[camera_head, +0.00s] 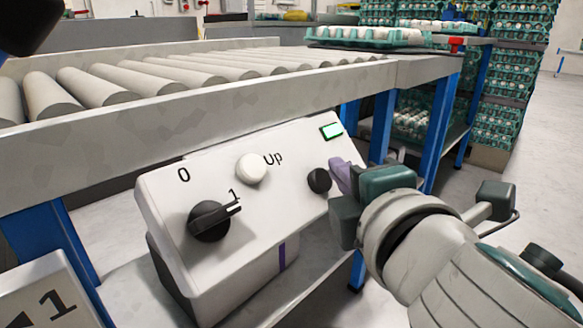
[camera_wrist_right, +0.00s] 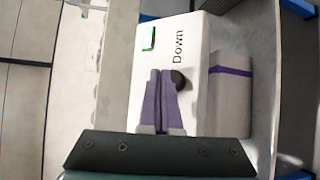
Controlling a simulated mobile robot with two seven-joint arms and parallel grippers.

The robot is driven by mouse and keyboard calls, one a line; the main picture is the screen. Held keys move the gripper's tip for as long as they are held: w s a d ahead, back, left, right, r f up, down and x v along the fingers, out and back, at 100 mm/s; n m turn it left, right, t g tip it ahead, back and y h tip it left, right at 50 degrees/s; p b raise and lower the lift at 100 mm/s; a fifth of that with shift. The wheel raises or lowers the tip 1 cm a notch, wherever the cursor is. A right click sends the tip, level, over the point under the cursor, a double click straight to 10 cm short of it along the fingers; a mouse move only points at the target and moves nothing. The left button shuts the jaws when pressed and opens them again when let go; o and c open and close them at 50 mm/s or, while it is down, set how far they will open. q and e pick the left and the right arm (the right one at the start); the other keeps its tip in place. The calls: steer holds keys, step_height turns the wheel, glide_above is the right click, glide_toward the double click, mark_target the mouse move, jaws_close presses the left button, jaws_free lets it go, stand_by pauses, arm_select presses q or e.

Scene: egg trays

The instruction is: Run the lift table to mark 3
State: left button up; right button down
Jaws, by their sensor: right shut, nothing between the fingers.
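A white control box (camera_head: 235,190) sits below the roller conveyor. Its black rotary knob (camera_head: 210,220) has its pointer towards the 1. A white button (camera_head: 251,168) is marked Up. A black button (camera_head: 319,180) sits to its right; in the right wrist view the black button (camera_wrist_right: 179,80) is beside the word Down. A green-framed window (camera_head: 331,131) is near the box's upper right corner. My right gripper (camera_head: 340,178) is shut and empty, its purple fingertips close beside the black button; I cannot tell whether they touch. I cannot make out the mark 3.
The roller conveyor (camera_head: 200,108) runs above the box on blue legs (camera_head: 383,125). An egg tray (camera_head: 365,42) rests at its far end, near a red part (camera_head: 456,44). Stacked egg trays (camera_head: 505,90) stand at the right. A panel marked 1 (camera_head: 45,300) is lower left.

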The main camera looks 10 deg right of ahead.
steer(key=s+d+r+p, duration=0.1)
steer(key=p, duration=0.1)
steer(key=s+d+r+p, duration=0.1)
steer(key=s+r+p, duration=0.1)
steer(key=shift+d+r, duration=0.15)
stand_by(0.6)
steer(key=s+d+r+m+g+p, duration=0.2)
steer(key=s+r+m+g+p, duration=0.35)
steer(key=r+p, duration=0.9)
steer(key=s+d+r+m+g+p, duration=0.1)
steer(key=s+r+m+g+p, duration=0.35)
steer(key=s+r+p, duration=0.95)
steer(key=s+d+r+m+g+p, duration=0.3)
steer(key=r+m+p, duration=0.55)
steer(key=p, duration=1.05)
step_height(320, 180, up, 36)
steer(key=s+p, duration=0.1)
steer(key=p, duration=3.5)
steer(key=shift+s+a+n, duration=0.15)
steer(key=shift+a+n, duration=0.2)
steer(key=shift+a, duration=0.1)
